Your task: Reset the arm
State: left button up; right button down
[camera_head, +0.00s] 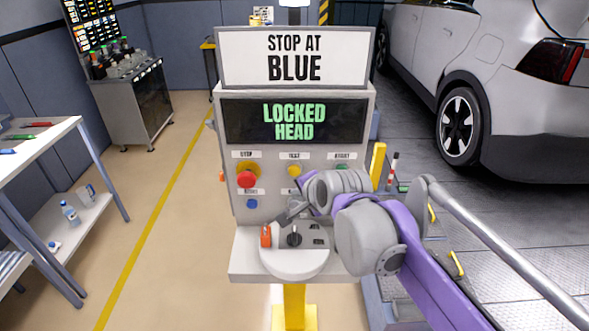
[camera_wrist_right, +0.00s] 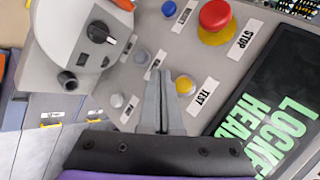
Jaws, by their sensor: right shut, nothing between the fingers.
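A grey control console (camera_head: 300,225) stands in front of me, its screen (camera_head: 294,121) reading "LOCKED HEAD". My right gripper (camera_head: 293,207) is shut and empty close to the panel face, below the yellow TEST button (camera_head: 294,171). In the right wrist view its shut fingertips (camera_wrist_right: 165,76) show beside the yellow button (camera_wrist_right: 185,85); I cannot tell if they touch anything. The red STOP button (camera_head: 247,179) and a blue button (camera_head: 252,203) are to the left. A black knob (camera_head: 294,236) sits on the lower ledge. The left gripper is not in view.
A sign (camera_head: 295,57) on top reads "STOP AT BLUE". An orange part (camera_head: 265,236) is on the ledge. A white car (camera_head: 500,85) stands at right, a table (camera_head: 40,145) at left. The floor (camera_head: 175,200) between table and console is clear.

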jog(key=s+d+f+n+g+h, duration=0.1)
jog(key=s+d+f+n, duration=0.2)
jog(key=s+d+f, duration=0.2)
jog(key=s+d+f+n+g+h, duration=0.1)
jog(key=s+d+f+n, duration=0.3)
jog(key=s, duration=0.8)
jog(key=s+d+f+n+g+h, duration=0.1)
jog(key=s+d+f+n, duration=0.3)
jog(key=s+d+f, duration=0.4)
notch_tip(320, 180, down, 3)
jog(key=shift+s+f+h, duration=0.1)
jog(key=shift+s+h, duration=0.3)
jog(key=shift+s, duration=0.1)
